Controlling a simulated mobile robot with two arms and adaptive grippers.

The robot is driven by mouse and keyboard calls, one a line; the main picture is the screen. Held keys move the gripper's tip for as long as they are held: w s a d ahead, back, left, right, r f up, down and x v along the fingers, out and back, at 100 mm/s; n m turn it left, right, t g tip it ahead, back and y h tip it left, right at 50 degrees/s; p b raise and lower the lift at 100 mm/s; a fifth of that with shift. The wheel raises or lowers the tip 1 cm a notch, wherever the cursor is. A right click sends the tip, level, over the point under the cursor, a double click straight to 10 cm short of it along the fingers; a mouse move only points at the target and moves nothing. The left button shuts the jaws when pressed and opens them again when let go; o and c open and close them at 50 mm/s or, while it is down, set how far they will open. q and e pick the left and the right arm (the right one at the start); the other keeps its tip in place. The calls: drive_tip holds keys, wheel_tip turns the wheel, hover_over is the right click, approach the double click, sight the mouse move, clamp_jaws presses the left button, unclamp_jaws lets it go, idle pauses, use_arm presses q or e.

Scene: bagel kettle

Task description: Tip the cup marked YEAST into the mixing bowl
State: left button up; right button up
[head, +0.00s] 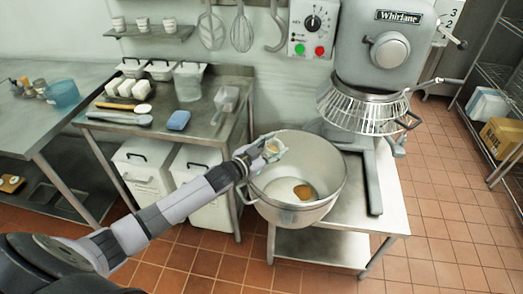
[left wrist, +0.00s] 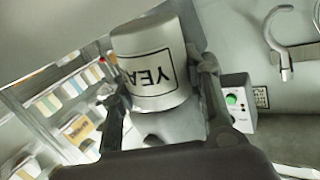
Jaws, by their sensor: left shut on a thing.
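The light-coloured cup (head: 272,148) is held in my left gripper (head: 268,153), above the left rear rim of the mixing bowl. In the left wrist view the cup (left wrist: 150,52) sits between the two fingers, and the letters "YEA" show upside down on its label. The left gripper (left wrist: 160,108) is shut on it. How far the cup is tilted is hard to tell. The large steel mixing bowl (head: 325,207) stands on a low steel table, with white and brown contents at its bottom. My right gripper is in neither view.
The mixer (head: 380,45) with its wire guard (head: 365,108) stands behind and right of the bowl. A steel table (head: 215,105) at the left bears tubs, a blue sponge (head: 179,120) and a scoop. Small cups stand on a wall shelf (head: 155,33). Tiled floor is clear at the right.

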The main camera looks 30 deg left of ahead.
use_arm(q)
drive_tip(key=w+d+m+g+y+p, duration=0.4)
drive_tip(key=d+m+y+p, duration=0.2)
drive_tip(key=m+y+p, duration=0.2)
drive_tip(key=m+p, duration=0.2)
drive_tip(key=p, duration=0.1)
drive_tip(key=shift+r+g+y, duration=0.2)
drive_tip(key=shift+g+y, duration=0.2)
idle(0.8)
idle(0.5)
